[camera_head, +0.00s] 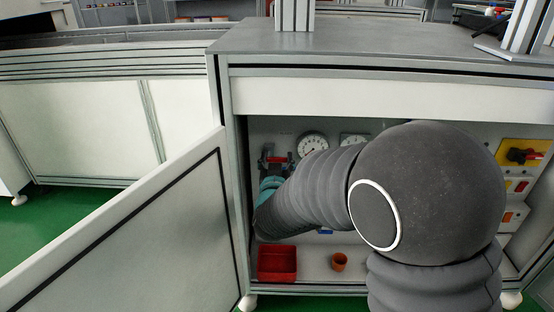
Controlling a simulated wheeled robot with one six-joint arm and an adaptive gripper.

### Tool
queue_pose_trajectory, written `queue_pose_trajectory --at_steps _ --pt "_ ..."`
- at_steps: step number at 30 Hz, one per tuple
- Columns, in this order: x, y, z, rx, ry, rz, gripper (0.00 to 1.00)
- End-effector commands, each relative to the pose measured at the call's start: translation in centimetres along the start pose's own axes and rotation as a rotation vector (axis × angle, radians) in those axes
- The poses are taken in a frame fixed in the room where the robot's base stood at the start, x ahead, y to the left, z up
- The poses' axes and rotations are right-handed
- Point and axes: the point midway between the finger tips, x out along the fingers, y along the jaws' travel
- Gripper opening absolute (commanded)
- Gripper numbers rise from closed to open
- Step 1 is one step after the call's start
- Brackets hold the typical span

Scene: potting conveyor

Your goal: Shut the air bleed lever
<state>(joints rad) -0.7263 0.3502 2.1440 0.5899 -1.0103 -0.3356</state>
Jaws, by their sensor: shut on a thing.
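A small red lever (276,160), which looks like the air bleed lever, is at the left of the cabinet's back panel, left of a round white gauge (312,145). My arm reaches into the open cabinet from the right. My gripper (279,164) is small and dark at the arm's far end, above the teal part of my wrist. It is shut on the red lever. The finger contact and the lever's exact angle are too small and partly hidden to tell.
The cabinet door (150,235) stands open at the left. A red bin (277,263) and an orange pot (339,262) are on the cabinet floor. A second gauge (354,140) is partly hidden by my arm.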

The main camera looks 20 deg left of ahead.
Motion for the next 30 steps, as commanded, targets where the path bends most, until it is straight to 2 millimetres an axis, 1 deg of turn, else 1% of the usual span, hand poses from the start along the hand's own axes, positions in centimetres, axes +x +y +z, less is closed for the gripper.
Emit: queue_pose_trajectory --at_steps 13,14,15,16,17,26,30 --pt "0.04 0.09 0.04 0.011 0.000 0.003 0.24" --pt "0.04 0.09 0.04 0.011 0.000 0.002 0.64" --pt "0.04 0.08 0.04 0.010 0.000 0.002 0.74" --pt "0.04 0.07 0.04 0.010 0.000 0.002 0.81" --pt "0.03 0.05 0.04 0.010 0.000 0.002 0.84" --pt "-0.07 -0.12 0.03 0.009 0.000 -0.002 0.84" --pt "-0.89 -0.17 0.04 0.008 -0.001 -0.003 0.84"
